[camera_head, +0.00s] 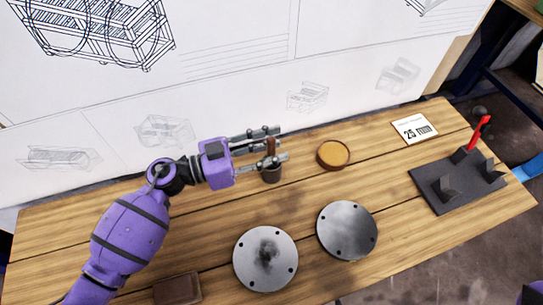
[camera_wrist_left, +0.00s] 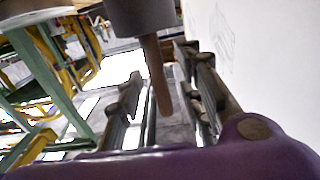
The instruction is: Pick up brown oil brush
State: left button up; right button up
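The brown oil brush (camera_head: 271,146) stands with its handle up in a small dark cup (camera_head: 271,175) on the wooden table. My left gripper (camera_head: 280,144) reaches in from the left with its fingers level at the handle. In the left wrist view the brush handle (camera_wrist_left: 157,76) lies between the two spread fingers, with gaps on both sides. The grey cup (camera_wrist_left: 141,16) shows at the top of that view. The left gripper is open. The brush's lower end is hidden in the cup. My right gripper is not in view.
A round tin with orange-brown contents (camera_head: 333,154) stands right of the cup. Two metal discs (camera_head: 266,272) (camera_head: 347,231) lie in front. A dark fixture plate (camera_head: 452,198) with a red handle and a "25 mm" card (camera_head: 414,128) are at right. A brown block (camera_head: 177,289) lies front left.

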pick_arm(q)
jog(key=shift+c, duration=0.2)
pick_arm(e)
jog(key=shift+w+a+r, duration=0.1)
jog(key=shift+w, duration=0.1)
pick_arm(q)
grip_shut()
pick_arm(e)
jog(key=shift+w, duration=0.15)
